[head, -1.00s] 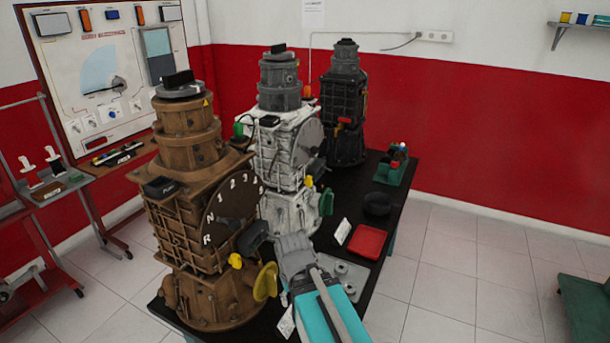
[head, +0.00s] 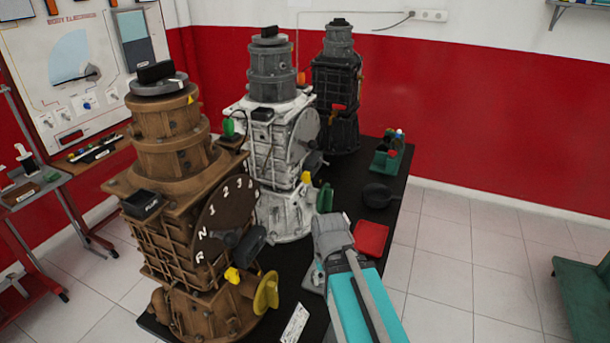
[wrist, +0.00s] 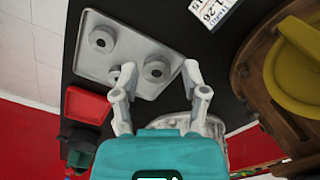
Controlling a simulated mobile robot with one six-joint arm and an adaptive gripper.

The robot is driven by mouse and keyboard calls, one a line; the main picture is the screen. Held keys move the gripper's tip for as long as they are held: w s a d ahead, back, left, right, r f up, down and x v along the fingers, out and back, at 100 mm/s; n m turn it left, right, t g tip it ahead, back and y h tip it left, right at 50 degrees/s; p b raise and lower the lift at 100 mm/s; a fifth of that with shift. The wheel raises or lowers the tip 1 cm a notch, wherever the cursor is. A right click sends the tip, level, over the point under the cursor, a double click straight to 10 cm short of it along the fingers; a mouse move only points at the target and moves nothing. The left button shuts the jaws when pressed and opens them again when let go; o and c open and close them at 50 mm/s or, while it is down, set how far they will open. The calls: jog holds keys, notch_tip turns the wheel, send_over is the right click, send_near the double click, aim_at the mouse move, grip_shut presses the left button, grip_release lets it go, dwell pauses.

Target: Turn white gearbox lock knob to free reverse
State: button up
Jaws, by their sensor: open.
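The white gearbox (head: 268,190) stands in the middle of the row on the black bench. It carries a small yellow knob (head: 306,178) low on its right side, a green handwheel (head: 324,198) beside that and a green knob (head: 229,127) at upper left. I cannot tell for sure which is the lock knob. My gripper (wrist: 160,72) is open and empty in the wrist view, above a grey plate (wrist: 112,75) with round metal parts. In the head view my arm hides its fingers, to the right of and nearer than the white gearbox.
A brown gearbox (head: 170,255) with a yellow handwheel (head: 265,292) stands close in front, left of my arm. A black gearbox (head: 338,100) stands behind. A red tray (head: 372,238), a black bowl (head: 380,195) and a white card (head: 295,322) lie on the bench.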

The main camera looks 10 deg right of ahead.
jog(key=shift+w, duration=0.15)
jog(key=m+t+y+b, duration=0.85)
jog(key=m+y, duration=0.65)
jog(key=m, duration=1)
send_near(307, 172)
jog(key=shift+t, duration=0.75)
jog(key=s+d, duration=0.1)
jog(key=s+d+f+p, duration=0.1)
jog(key=s+d, duration=0.1)
jog(key=shift+f+p, duration=0.3)
jog(key=shift+w+a, duration=0.15)
jog(key=shift+x, duration=6.8)
